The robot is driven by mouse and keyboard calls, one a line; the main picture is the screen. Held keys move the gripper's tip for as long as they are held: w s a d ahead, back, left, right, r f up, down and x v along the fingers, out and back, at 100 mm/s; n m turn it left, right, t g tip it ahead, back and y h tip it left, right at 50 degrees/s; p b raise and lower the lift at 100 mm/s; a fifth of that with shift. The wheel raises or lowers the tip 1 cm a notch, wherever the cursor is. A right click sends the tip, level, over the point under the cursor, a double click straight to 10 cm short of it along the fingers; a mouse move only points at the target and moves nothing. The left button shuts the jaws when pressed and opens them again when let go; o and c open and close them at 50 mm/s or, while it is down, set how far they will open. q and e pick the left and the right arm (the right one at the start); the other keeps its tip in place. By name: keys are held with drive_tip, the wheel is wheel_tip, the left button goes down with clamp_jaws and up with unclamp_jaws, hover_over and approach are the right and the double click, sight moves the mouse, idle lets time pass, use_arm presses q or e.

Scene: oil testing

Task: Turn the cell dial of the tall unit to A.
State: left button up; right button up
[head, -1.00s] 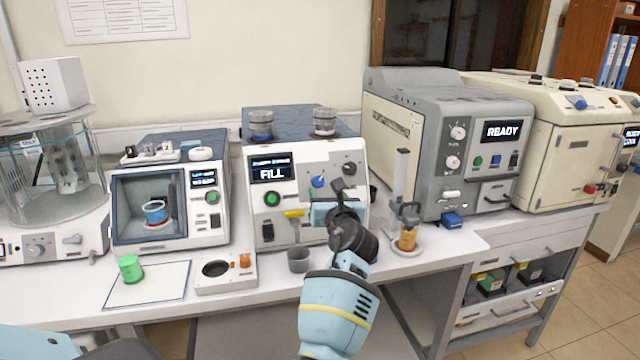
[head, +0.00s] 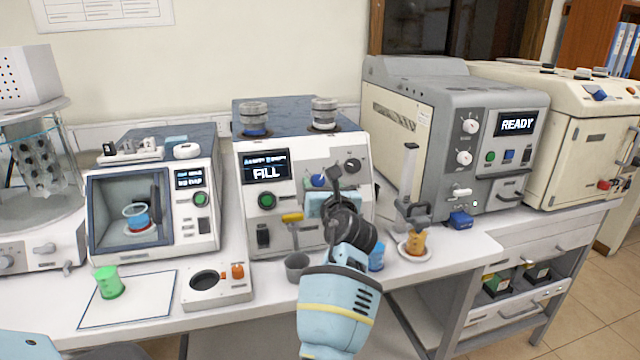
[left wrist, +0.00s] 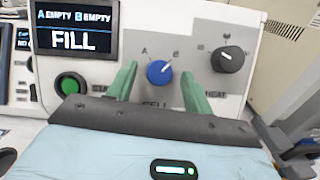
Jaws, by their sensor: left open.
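The tall unit (head: 285,220) stands in the middle of the bench, its display (left wrist: 75,28) reading "FILL", "A EMPTY", "B EMPTY". Its blue cell dial (left wrist: 159,72) has a white pointer mark turned up and right, towards B. The dial also shows in the head view (head: 318,181), beside my gripper. My left gripper (left wrist: 158,80) is open in front of the panel. Its green fingers stand either side of the dial, with gaps between them and it. I cannot tell how far the fingertips are from the panel. My right gripper is in neither view.
A black knob (left wrist: 230,59) sits right of the dial, and a green button (left wrist: 71,84) sits lower left. A grey cup (head: 297,266) and a blue cup (head: 376,258) stand below, near my arm. A grey machine reading "READY" (head: 440,150) stands to the right.

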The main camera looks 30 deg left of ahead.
use_arm(q)
drive_tip(key=shift+r, duration=0.1)
drive_tip(key=c, duration=1)
